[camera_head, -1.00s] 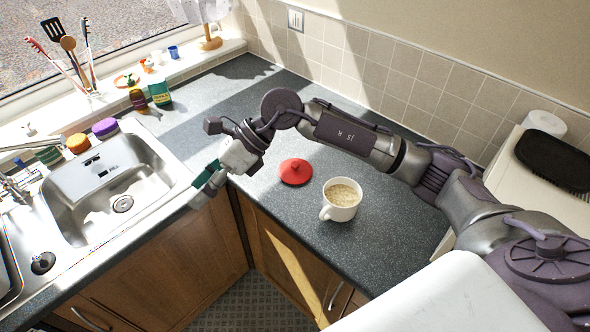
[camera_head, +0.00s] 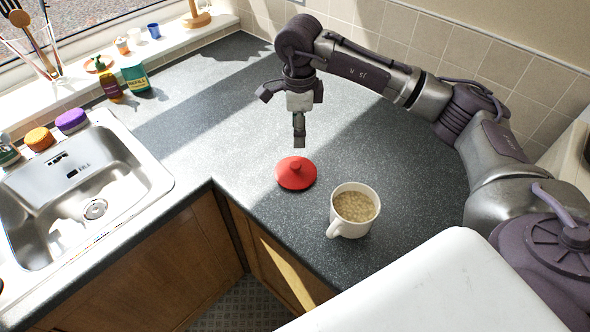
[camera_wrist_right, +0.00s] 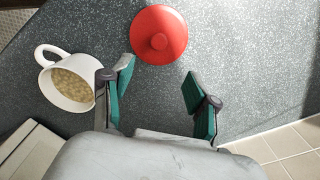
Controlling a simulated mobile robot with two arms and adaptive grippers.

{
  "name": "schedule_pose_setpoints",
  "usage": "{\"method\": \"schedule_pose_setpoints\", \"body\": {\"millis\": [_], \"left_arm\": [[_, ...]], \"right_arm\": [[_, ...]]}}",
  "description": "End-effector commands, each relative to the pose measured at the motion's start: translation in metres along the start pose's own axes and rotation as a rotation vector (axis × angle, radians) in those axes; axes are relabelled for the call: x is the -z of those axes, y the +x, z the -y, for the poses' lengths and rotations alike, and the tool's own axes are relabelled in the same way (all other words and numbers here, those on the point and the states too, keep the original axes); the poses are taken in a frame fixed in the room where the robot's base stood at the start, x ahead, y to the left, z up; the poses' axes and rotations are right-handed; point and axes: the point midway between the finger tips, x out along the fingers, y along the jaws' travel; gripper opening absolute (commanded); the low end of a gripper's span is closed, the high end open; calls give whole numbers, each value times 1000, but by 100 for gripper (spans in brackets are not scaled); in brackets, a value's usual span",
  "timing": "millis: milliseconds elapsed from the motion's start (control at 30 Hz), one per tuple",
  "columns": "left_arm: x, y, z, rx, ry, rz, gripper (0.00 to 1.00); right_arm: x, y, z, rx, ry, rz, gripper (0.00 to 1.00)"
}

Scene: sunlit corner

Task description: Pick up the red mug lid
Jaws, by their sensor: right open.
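The red mug lid (camera_head: 296,174) lies on the dark worktop with its round knob up. The white mug (camera_head: 352,212), filled with a pale, lumpy content, stands uncovered to its right and nearer. My right gripper (camera_head: 299,142) points down above and just behind the lid, not touching it. In the right wrist view the two green-padded fingers (camera_wrist_right: 160,88) are apart with nothing between them. The lid (camera_wrist_right: 158,35) shows beyond the fingertips there, and the mug (camera_wrist_right: 72,84) is to the left. My left gripper is not in view.
A steel sink (camera_head: 84,190) is at the left. A yellow sponge (camera_head: 39,138), a purple one (camera_head: 71,120) and bottles (camera_head: 134,76) stand behind it. A tiled wall (camera_head: 440,55) bounds the worktop (camera_head: 215,110) at the back right. The worktop left of the lid is clear.

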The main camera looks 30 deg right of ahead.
Motion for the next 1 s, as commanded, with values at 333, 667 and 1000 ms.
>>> {"method": "schedule_pose_setpoints", "body": {"millis": [333,667,1000], "left_arm": [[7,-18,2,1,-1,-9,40],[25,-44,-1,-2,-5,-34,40],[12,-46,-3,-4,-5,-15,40]], "right_arm": [[-1,55,-1,-2,0,1,59],[-10,87,-8,-6,-2,0,59],[-10,112,-5,0,-1,2,59]]}}
